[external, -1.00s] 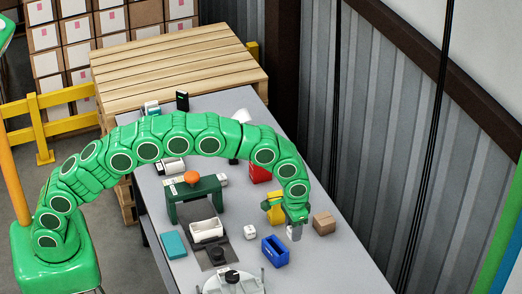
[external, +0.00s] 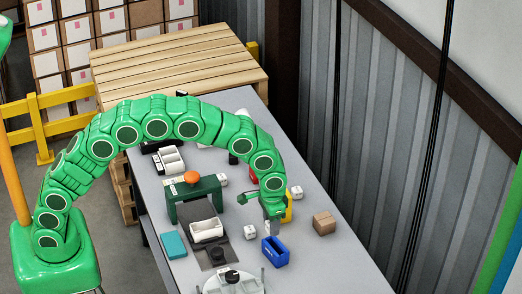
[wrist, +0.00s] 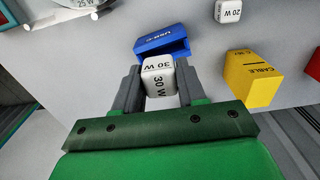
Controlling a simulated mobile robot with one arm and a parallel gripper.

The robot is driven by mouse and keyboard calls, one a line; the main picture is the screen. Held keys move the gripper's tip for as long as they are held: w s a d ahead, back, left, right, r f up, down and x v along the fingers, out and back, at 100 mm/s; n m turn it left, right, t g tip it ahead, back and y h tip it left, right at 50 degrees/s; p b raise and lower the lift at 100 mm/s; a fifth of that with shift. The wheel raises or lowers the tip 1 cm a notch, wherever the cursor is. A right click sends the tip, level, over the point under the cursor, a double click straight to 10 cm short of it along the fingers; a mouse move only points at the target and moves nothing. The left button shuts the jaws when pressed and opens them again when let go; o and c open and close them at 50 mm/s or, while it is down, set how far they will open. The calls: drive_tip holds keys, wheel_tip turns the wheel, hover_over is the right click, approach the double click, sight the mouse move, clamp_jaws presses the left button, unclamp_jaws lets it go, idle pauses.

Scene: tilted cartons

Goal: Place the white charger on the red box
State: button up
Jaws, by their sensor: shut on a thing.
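My gripper (wrist: 158,82) is shut on a white charger (wrist: 159,78) marked 30 W, between its two grey fingers. In the external view my gripper (external: 273,212) is above the table, left of the yellow box; the held charger cannot be made out there. The red box (external: 254,178) is behind my arm, mostly hidden by it. Part of a red box also shows at the right edge of the wrist view (wrist: 314,65), beyond the yellow one.
A yellow cable box (external: 288,208) is close beside my gripper. A blue box (external: 276,251) and a brown carton (external: 324,223) stand nearby. Other white cubes (external: 297,192) (external: 250,232) sit on the table. A green stand (external: 193,196) is to the left.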

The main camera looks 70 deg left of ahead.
drive_tip(key=s+a+r, duration=0.1)
drive_tip(key=a+r, duration=0.3)
drive_tip(key=a, duration=0.8)
drive_tip(key=a+r, duration=0.3)
drive_tip(key=a, duration=0.8)
drive_tip(key=s+a+r, duration=0.1)
drive_tip(key=a+r, duration=0.3)
drive_tip(key=a, duration=0.8)
drive_tip(key=shift+w+a+f, duration=0.5)
drive_tip(key=shift+w+f, duration=1.05)
drive_tip(key=shift+w, duration=0.65)
drive_tip(key=shift+w+a+f, duration=0.55)
drive_tip(key=shift+w+f, duration=1)
drive_tip(key=shift+w, duration=0.6)
drive_tip(key=shift+w+a+f, duration=0.5)
drive_tip(key=shift+w+f, duration=1.05)
drive_tip(key=shift+w, duration=0.65)
drive_tip(key=shift+w+f, duration=0.2)
drive_tip(key=shift+f, duration=1.6)
drive_tip(key=shift+f, duration=0.15)
drive_tip(key=o, duration=1.1)
